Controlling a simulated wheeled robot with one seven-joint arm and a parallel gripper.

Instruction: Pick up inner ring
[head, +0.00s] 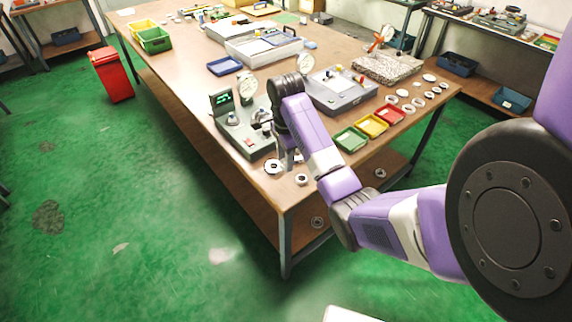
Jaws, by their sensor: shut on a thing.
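My gripper (287,160) points down low over the front corner of the workbench, just right of the grey-green measuring device. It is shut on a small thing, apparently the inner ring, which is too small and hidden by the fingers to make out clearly. A pale metal ring (273,167) lies on the bench just left of the fingers. A smaller ring (301,179) lies near the bench edge, to the right and below the fingers. I cannot tell inner from outer rings by their looks here.
The measuring device (240,133) with a dial stands close left of my gripper. Green (351,139), yellow (372,126) and red (390,115) trays lie to the right, with several rings (409,109) beyond. A grey case (340,92) stands behind. The workbench (190,95) has clear room at left.

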